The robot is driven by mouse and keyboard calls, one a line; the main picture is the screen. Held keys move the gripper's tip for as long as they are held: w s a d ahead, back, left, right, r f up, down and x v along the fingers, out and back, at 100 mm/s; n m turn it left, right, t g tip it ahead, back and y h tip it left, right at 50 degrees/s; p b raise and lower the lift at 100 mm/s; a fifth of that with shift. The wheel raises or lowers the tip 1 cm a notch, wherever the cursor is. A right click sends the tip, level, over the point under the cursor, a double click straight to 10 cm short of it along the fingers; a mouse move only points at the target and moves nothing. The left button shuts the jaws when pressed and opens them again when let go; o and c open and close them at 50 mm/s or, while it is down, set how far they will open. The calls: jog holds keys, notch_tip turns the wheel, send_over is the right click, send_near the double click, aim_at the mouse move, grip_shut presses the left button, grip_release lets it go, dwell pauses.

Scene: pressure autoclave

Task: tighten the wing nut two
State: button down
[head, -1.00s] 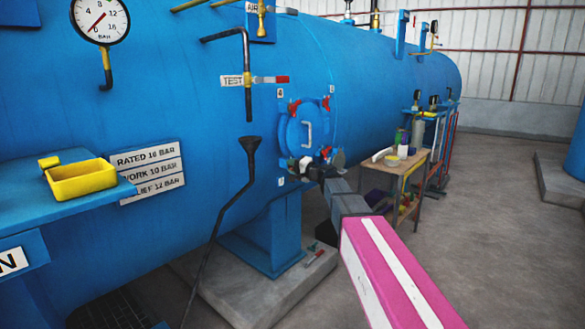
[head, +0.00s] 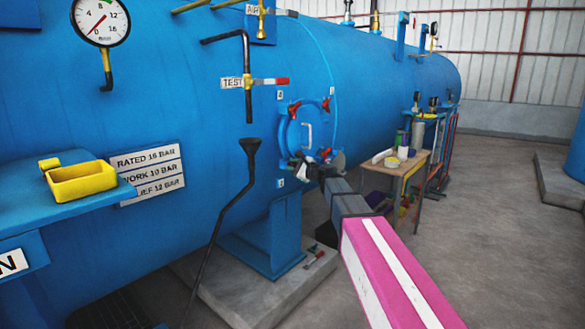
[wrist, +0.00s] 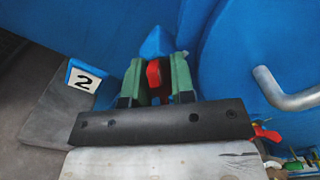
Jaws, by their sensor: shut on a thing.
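The wing nut by the "2" plate (wrist: 84,80) is red (wrist: 154,74) and sits between the green fingers of my gripper (wrist: 156,80) in the wrist view. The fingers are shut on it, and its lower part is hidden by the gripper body. In the head view my gripper (head: 312,170) is at the lower left edge of the round blue hatch (head: 294,135), where the held nut is hidden or too small to tell.
Other red wing nuts (head: 295,106) sit around the hatch rim, one also low at right in the wrist view (wrist: 264,132). A metal handle (wrist: 287,92) stands out from the hatch, right of my gripper. A small wooden table (head: 410,170) with bottles stands right of the arm.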

jog(key=m, duration=0.4)
jog(key=shift+w+d+m, duration=0.1)
jog(key=shift+d+m, duration=0.05)
jog(key=shift+m, duration=0.15)
jog(key=shift+w+d+m, duration=0.1)
jog(key=shift+m, duration=2.4)
jog(key=c, duration=1)
grip_release()
jog(key=shift+o, duration=0.2)
jog(key=shift+r, duration=0.1)
